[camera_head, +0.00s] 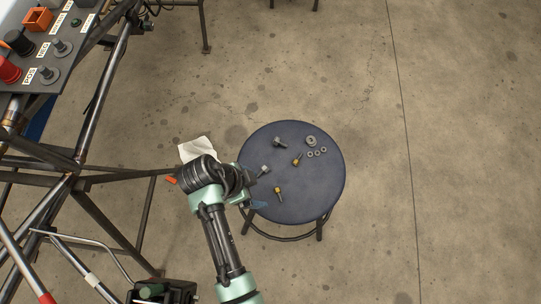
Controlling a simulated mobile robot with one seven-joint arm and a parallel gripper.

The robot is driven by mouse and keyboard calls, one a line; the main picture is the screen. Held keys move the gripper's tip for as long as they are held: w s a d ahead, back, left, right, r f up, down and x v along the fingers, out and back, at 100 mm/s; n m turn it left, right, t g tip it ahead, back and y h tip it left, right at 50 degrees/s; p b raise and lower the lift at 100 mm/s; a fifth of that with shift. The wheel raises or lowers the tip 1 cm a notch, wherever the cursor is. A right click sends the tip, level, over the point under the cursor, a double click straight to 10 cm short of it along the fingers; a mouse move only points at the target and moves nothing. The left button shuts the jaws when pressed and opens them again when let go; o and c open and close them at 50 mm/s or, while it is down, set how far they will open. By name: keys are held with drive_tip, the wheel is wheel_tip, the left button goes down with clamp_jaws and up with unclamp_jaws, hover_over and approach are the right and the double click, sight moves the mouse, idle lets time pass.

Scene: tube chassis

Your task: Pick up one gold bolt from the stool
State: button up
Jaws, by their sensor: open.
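The round dark blue stool (318,190) stands on the floor near the middle of the view. Two gold bolts with dark ends lie on its seat: one gold bolt (297,161) near the middle, and another gold bolt (279,190) nearer the front left. My gripper (256,190) is open at the stool's left edge, left of both gold bolts and apart from them. My wrist hides part of the stool's left rim, and the fingers show only partly.
On the seat also lie a grey bolt (280,142) at the back, another grey bolt (264,170) close to my gripper, and a large grey nut (311,140) with several small ones. A tube frame (75,180) and a control panel (45,50) stand left. The right floor is clear.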

drive_tip(key=b, duration=0.2)
approach(279, 195)
drive_tip(key=f, duration=0.2)
drive_tip(key=shift+w+f, duration=0.25)
drive_tip(key=shift+d+b+x, duration=0.2)
drive_tip(key=shift+b+x, duration=0.15)
drive_tip(key=shift+x, duration=1)
drive_tip(key=shift+d+b+x, duration=0.2)
drive_tip(key=shift+b+x, duration=0.15)
drive_tip(key=shift+x, duration=0.95)
drive_tip(key=shift+s+r, duration=0.1)
drive_tip(key=shift+r, duration=0.05)
drive_tip(key=shift+c, duration=0.2)
drive_tip(key=c, duration=1.4)
